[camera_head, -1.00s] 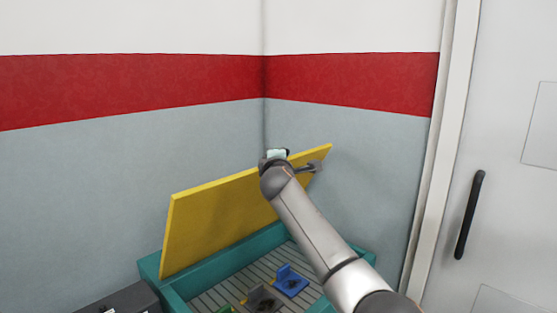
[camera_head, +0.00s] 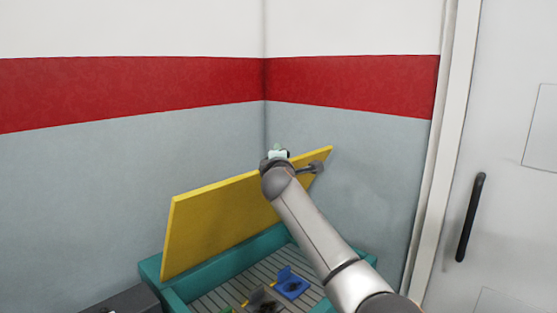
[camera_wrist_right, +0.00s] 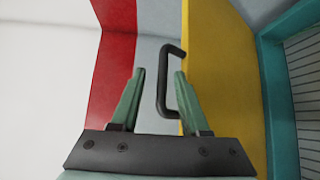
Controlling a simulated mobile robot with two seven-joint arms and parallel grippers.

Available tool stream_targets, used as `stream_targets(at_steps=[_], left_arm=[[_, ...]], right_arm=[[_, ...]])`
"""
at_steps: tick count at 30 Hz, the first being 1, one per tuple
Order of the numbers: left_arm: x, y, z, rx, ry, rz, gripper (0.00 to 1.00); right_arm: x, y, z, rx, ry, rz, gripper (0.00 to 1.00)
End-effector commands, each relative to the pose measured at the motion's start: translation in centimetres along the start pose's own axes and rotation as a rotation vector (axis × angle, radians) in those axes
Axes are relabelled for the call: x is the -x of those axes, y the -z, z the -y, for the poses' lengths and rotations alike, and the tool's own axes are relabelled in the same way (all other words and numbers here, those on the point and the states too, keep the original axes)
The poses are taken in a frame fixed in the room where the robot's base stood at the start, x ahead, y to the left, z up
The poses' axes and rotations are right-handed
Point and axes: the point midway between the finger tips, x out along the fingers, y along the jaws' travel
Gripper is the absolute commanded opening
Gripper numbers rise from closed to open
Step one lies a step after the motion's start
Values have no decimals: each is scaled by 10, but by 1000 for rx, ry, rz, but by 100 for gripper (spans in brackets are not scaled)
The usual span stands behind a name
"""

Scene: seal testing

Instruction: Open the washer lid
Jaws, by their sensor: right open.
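The yellow washer lid (camera_head: 215,220) stands raised and tilted back at the rear of the teal washer (camera_head: 215,265). My right arm reaches across to its upper right part, and the wrist hides part of the lid. In the right wrist view, the black lid handle (camera_wrist_right: 164,95) juts from the yellow lid (camera_wrist_right: 222,80). My right gripper (camera_wrist_right: 160,72) is open, with its two green fingers apart. The handle shows between the fingers, nearer the right one; I cannot tell whether they touch. My left gripper is not in view.
Inside the washer, a blue part (camera_head: 291,283) and a grey part (camera_head: 262,300) lie on the slatted floor. Walls with a red band (camera_head: 130,90) meet in a corner close behind the lid. A door with a black handle (camera_head: 470,218) is on the right.

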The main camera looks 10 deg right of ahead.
Motion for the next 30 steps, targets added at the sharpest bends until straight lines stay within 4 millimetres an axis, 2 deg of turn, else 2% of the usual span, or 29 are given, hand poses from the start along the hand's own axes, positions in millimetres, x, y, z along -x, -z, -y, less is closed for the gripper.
stream_targets(at_steps=[5,14,30], left_arm=[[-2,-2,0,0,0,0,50],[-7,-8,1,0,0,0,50],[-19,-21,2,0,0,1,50]], right_arm=[[6,1,1,-2,-1,0,45],[30,0,2,-2,-1,-1,45],[98,0,2,0,-3,-1,45]])
